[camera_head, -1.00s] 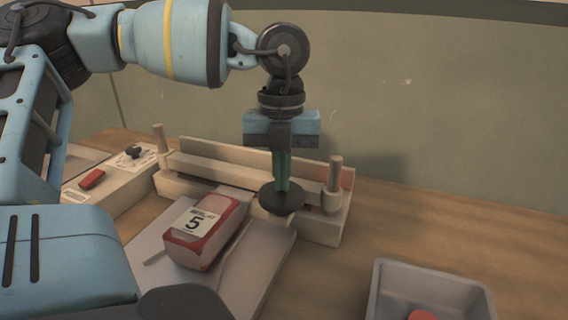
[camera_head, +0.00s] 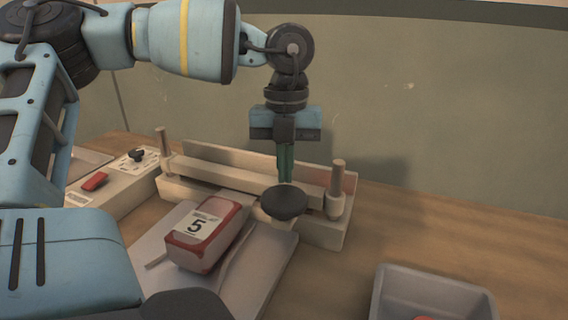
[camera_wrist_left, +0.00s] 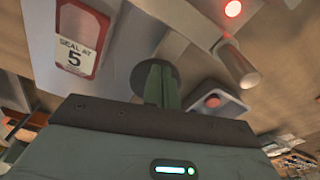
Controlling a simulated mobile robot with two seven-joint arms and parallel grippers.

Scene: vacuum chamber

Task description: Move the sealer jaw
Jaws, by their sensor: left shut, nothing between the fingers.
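The sealer (camera_head: 300,232) is a cream unit on the bench with a post at each end. Its jaw, a long cream bar (camera_head: 225,178), spans between the posts. A round black disc (camera_head: 284,204) sits at the front of the bar, towards its right end; how it joins the jaw is hidden. My left gripper (camera_head: 286,180) points down behind the disc, its green fingers shut and empty. The disc hides the fingertips in the head view. In the left wrist view the fingers (camera_wrist_left: 158,84) overlap the disc (camera_wrist_left: 141,75); contact is unclear. My right gripper is out of view.
A red-and-white bag (camera_head: 208,235) labelled 5 lies on a grey plate (camera_head: 262,275) before the sealer. A control box (camera_head: 115,185) with a red switch stands left. A grey bin (camera_head: 440,285) holding something red stands front right.

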